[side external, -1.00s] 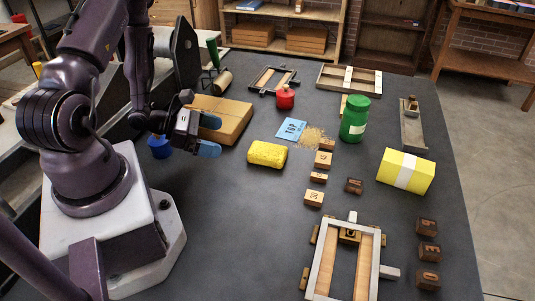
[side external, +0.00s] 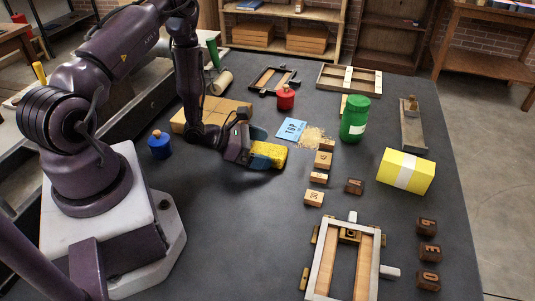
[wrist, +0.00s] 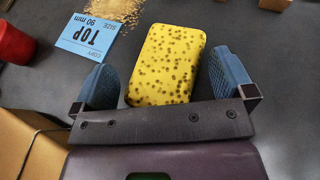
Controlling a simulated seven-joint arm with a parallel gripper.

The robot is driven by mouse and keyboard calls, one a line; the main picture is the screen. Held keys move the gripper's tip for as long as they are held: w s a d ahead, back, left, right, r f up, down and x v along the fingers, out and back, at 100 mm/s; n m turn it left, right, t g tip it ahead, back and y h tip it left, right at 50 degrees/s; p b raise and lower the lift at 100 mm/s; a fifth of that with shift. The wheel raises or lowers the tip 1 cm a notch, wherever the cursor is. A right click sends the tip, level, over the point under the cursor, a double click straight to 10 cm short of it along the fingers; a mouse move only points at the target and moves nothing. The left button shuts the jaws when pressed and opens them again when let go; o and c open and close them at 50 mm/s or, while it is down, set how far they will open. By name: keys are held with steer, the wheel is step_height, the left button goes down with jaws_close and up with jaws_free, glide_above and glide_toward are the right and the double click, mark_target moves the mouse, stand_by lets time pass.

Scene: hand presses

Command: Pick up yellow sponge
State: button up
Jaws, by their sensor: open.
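The yellow sponge (side external: 266,156) lies flat on the dark table, partly hidden behind my gripper in the side view. In the wrist view the sponge (wrist: 168,65) is speckled with brown spots and sits between my two blue fingertips. My gripper (side external: 262,152) is open and low over the table. In the wrist view my gripper (wrist: 160,82) has one finger on each side of the sponge, with a visible gap on both sides.
A cardboard box (side external: 205,113) stands just left of the gripper. A blue card (side external: 291,129), a red pot (side external: 285,98) and a green jar (side external: 354,119) are behind. Small wooden blocks (side external: 323,160) line the right. The table in front is clear.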

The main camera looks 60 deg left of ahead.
steer(key=c, duration=1.1)
steer(key=shift+r, duration=0.1)
